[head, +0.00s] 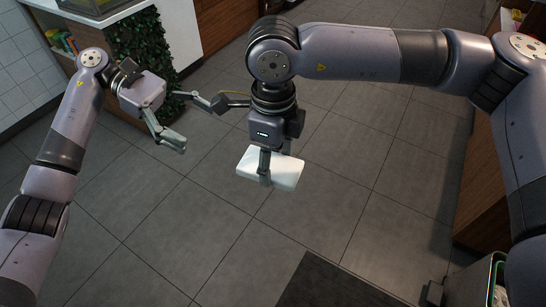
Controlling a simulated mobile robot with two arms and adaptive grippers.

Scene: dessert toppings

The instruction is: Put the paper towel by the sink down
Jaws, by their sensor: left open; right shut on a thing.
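A white block-shaped pack, which looks like the paper towel (285,172), is held in my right gripper (266,172) at the middle of the head view. The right gripper points downward and is shut on the pack, with one finger in front of its face. The pack appears to be in the air above the grey tiled floor. My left gripper (192,122) is open and empty, to the left of the right one, with its fingers spread apart. No sink can be made out in this view.
A counter with a white top (88,12) and a leafy green panel (150,50) stands at the upper left. Wooden cabinets (478,190) are at the right. A bin (488,277) is at the lower right, and a dark mat (335,287) lies on the open floor.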

